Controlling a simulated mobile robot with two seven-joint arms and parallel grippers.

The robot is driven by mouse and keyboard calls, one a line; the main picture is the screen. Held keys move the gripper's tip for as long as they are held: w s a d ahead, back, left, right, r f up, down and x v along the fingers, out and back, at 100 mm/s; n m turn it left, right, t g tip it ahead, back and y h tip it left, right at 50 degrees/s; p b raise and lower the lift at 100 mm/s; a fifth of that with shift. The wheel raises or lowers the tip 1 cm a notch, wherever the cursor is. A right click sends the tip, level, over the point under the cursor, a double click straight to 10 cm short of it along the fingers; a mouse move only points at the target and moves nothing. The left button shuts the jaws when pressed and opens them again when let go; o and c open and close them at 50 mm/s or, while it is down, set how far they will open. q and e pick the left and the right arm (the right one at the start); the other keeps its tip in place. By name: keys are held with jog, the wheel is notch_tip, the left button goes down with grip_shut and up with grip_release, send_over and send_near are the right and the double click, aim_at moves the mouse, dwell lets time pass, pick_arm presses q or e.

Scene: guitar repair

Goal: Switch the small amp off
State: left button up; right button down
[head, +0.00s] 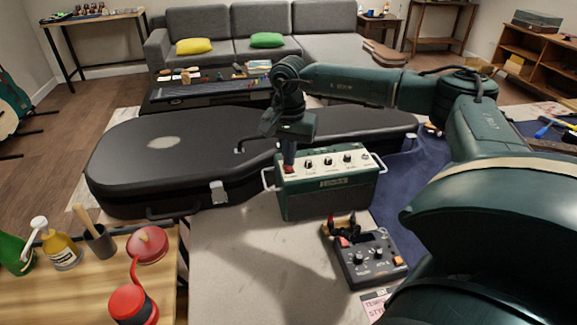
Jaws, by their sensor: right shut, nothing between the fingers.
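The small amp (330,197) is a dark green box with a pale top panel, several knobs and a handle on each side. It stands at the far end of the light grey bench top. A red switch (290,170) shows at the left end of its panel. My right gripper (289,160) points down, shut and empty, with its tips at or just above the red switch. I cannot tell whether they touch, nor which way the switch is set, since the fingers partly cover it. My left gripper is not in view.
A dark pedal box (367,262) with knobs sits in front of the amp. A black guitar case (175,160) lies behind it. A wooden table (75,290) with bottles and red items is at the left. The bench top (250,270) left of the pedal is clear.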

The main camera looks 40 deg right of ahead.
jog(key=shift+f+b, duration=0.45)
jog(key=shift+f, duration=0.3)
jog(key=shift+s, duration=0.1)
jog(key=shift+r+p, duration=2.9)
jog(key=shift+r, duration=0.7)
jog(key=shift+f, duration=0.1)
